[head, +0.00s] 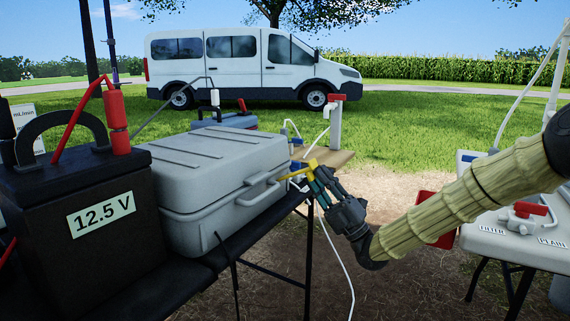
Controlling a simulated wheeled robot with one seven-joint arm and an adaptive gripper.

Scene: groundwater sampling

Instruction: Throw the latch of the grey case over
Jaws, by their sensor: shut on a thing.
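The grey case (205,180) sits closed on the dark table at the left, with its grey handle (256,192) on the side facing right. A yellow lever (294,174), which looks like the latch, shows at the case's far right end and sticks out to the right. My gripper (313,177) reaches in from the right, with its fingers shut on the yellow lever.
A black 12.5 V battery (88,232) with a red clamp (117,122) stands left of the case. A wooden board with a red-handled tap (337,98) is behind my gripper. A white table (500,245) stands right. A pale tube hangs below the gripper.

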